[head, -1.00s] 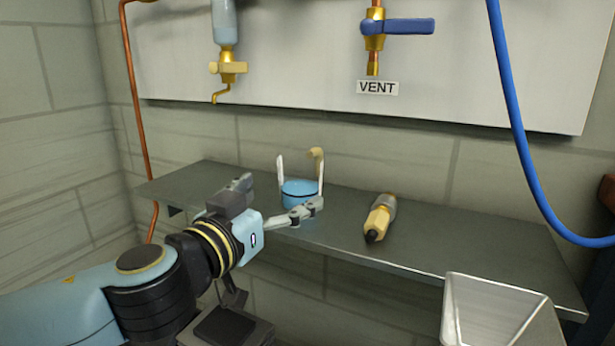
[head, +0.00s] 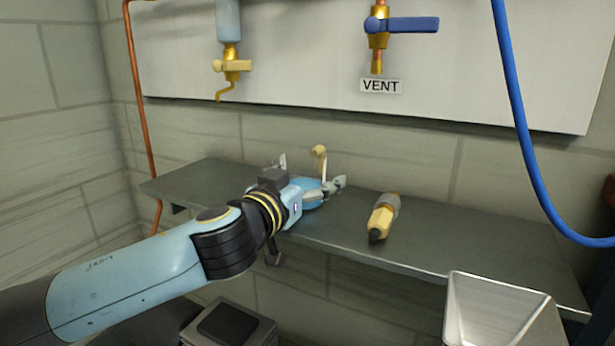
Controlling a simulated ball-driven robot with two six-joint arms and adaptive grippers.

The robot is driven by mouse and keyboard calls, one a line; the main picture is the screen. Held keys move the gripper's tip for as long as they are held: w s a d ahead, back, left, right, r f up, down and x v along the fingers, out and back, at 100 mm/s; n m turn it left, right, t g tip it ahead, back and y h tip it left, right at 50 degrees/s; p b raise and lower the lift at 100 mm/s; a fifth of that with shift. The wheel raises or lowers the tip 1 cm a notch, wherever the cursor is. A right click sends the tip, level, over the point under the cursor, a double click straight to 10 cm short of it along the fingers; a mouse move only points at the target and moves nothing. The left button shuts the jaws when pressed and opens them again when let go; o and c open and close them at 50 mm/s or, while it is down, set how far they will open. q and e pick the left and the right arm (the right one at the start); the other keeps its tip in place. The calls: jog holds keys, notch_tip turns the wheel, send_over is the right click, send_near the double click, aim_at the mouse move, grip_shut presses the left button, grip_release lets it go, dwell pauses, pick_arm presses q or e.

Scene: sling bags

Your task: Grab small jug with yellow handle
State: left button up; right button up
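My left gripper (head: 309,178) reaches over the jug from the left. One finger (head: 336,184) lies across the jug's right side in the picture; the other is mostly hidden behind the dark knuckle. The fingers look spread, with the jug partly hidden between or behind them. I cannot tell whether they touch it. My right gripper is out of view.
A yellow-and-grey tool with a dark tip (head: 381,217) lies on the grey shelf (head: 470,255) to the right. A metal funnel-like bin (head: 495,310) stands at the front right. A blue hose (head: 520,140) hangs at right. Taps project from the white panel (head: 300,55) above.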

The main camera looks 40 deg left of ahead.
pick_arm(q)
jog(key=c, duration=1.2)
jog(key=shift+r, duration=0.1)
